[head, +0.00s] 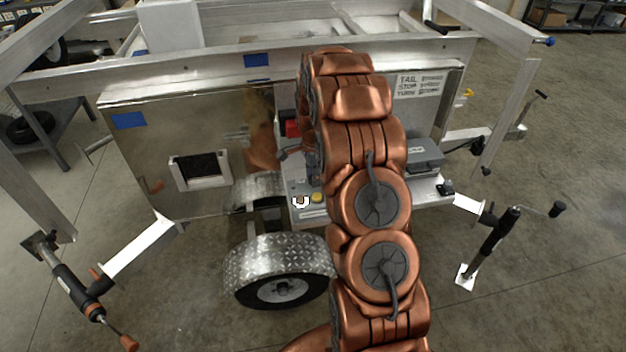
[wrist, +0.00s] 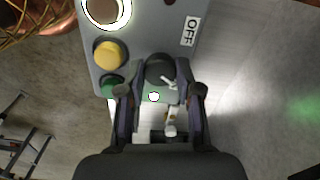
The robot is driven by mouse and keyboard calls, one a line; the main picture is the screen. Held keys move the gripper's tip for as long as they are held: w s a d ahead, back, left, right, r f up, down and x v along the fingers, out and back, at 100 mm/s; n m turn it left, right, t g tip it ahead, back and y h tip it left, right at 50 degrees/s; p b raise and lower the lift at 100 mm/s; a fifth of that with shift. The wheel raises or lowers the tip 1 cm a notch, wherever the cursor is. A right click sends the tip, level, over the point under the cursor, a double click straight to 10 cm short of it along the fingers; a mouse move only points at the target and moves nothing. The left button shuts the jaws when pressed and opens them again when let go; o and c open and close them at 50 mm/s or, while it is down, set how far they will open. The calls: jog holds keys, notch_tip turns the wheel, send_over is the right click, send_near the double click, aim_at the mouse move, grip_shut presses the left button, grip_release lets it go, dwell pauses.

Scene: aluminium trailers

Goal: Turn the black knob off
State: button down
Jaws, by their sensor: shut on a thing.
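The black knob (wrist: 159,68) sits on a grey control panel (wrist: 140,20) in the wrist view, with a white pointer mark on it. My gripper (wrist: 162,82) has its two fingers on either side of the knob, shut on it. An "OFF" label (wrist: 190,31) is on the panel to the right and above the knob. The white pointer slants toward the lower right. In the head view my arm hides most of the panel and the knob; the gripper itself is hard to make out there.
A yellow button (wrist: 110,54) and a green button (wrist: 111,86) lie left of the knob. A light-ringed round part (wrist: 105,12) is above them. In the head view, the trailer wheel and fender (head: 280,258) stand below the panel, and a grey box (head: 424,156) is right of my arm.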

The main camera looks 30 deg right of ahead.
jog(key=n+b, duration=0.3)
jog(key=shift+f+n, duration=0.25)
jog(key=shift+n, duration=0.15)
jog(key=n+b, duration=0.3)
jog(key=shift+n, duration=0.3)
jog(key=n+b, duration=0.2)
jog(key=n, duration=0.2)
jog(key=shift+r, duration=0.2)
jog(key=shift+n+b, duration=0.75)
jog(key=shift+n, duration=1.45)
jog(key=c, duration=0.8)
grip_release()
jog(key=shift+o, duration=0.2)
jog(key=shift+r, duration=0.1)
